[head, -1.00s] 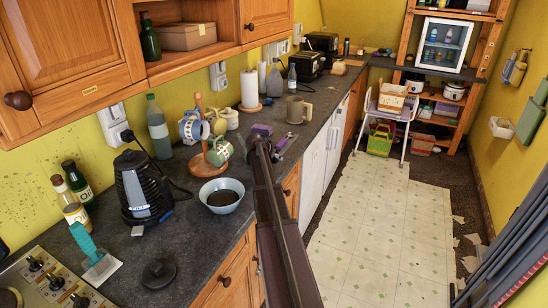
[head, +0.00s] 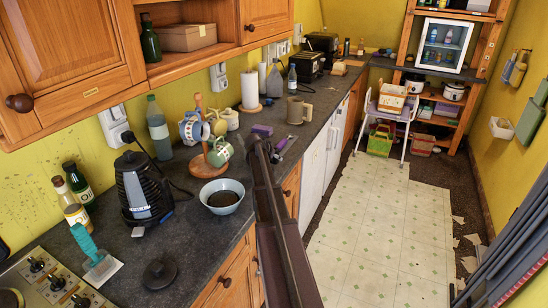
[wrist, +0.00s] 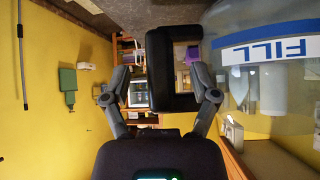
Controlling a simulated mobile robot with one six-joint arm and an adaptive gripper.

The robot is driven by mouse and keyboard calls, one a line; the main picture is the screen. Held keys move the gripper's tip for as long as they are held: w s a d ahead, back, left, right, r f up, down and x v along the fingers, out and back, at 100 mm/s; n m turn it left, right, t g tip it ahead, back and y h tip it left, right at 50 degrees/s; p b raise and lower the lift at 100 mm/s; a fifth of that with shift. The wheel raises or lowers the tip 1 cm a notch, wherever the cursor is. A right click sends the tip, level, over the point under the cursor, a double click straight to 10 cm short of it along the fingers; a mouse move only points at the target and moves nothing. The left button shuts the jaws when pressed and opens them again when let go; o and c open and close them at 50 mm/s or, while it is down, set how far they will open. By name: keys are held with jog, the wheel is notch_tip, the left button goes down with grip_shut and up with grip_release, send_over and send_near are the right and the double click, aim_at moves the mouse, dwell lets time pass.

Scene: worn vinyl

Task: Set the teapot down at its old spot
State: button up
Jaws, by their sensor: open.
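The teapot appears to be the black kettle (head: 140,180) with a pale label, upright on the dark counter in the head view. In the wrist view a clear body marked FILL (wrist: 285,48) fills the upper right, very close. A black handle-like part (wrist: 165,75) lies beside it. My gripper (wrist: 160,75) is open, with one finger on each side of this black part. The right finger looks nearest it, but I cannot tell whether they touch. The gripper is not distinguishable in the head view.
A blue bowl (head: 222,196) and a mug tree (head: 198,125) stand right of the kettle. Bare counter (head: 190,240) shows between lid and bowl.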

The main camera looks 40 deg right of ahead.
jog(key=shift+s+a+r+p, duration=0.15)
jog(key=shift+a+r+p, duration=0.25)
jog(key=shift+r, duration=0.05)
jog(key=shift+a+r, duration=0.25)
jog(key=shift+p+v, duration=1.5)
jog(key=shift+v, duration=0.25)
jog(key=shift+p+v, duration=0.55)
jog(key=shift+v, duration=0.3)
jog(key=shift+s, duration=0.15)
